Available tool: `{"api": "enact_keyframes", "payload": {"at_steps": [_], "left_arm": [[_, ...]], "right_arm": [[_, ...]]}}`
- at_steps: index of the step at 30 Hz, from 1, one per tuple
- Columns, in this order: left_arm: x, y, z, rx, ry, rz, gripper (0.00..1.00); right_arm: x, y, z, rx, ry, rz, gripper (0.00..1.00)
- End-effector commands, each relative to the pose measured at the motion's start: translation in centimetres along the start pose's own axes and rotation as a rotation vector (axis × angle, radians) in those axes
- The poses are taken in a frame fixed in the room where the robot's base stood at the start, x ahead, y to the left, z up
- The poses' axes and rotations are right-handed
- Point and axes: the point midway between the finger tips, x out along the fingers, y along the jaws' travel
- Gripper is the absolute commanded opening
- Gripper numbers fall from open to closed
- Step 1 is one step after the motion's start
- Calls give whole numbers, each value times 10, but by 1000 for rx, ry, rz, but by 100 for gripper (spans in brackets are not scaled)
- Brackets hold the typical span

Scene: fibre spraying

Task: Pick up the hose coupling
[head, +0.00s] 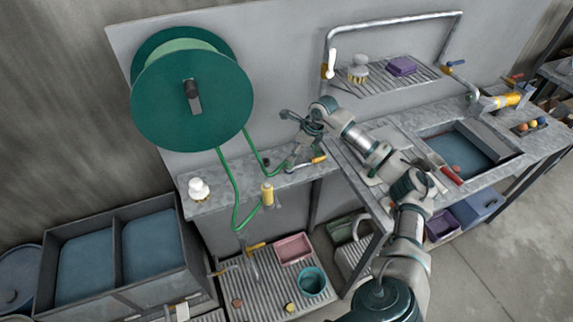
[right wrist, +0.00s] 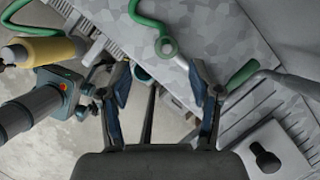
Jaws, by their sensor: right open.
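The hose coupling is most likely the yellow cylinder (head: 267,193) at the end of the green hose, by the front edge of the grey counter. It also shows at the upper left of the right wrist view (right wrist: 42,50), outside my fingers. My right gripper (head: 299,142) is above the counter, to the right of and behind the yellow cylinder. In the right wrist view my right gripper (right wrist: 164,84) is open, its fingers wide apart with nothing held between them. My left gripper does not show in the head view.
A green reel (head: 188,92) on the back wall feeds the hose. A white bottle (head: 199,188) stands at the counter's left end. A hose end with a metal ring (right wrist: 165,46) lies on the counter beyond my fingers. Blue-bottomed bins (head: 86,267) stand at the lower left.

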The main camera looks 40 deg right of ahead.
Motion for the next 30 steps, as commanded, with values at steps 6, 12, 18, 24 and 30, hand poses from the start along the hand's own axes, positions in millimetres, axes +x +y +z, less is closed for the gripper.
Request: {"api": "enact_keyframes", "payload": {"at_steps": [6,12,18,24,30], "left_arm": [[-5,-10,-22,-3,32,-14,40],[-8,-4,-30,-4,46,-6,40],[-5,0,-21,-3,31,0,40],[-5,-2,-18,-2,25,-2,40],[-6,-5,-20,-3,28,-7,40]], "right_arm": [[30,-1,-2,2,-2,1,63],[42,0,-1,1,0,0,63],[73,3,1,0,2,-1,63],[84,0,0,0,-1,-2,63],[85,-2,-2,1,-1,0,38]]}}
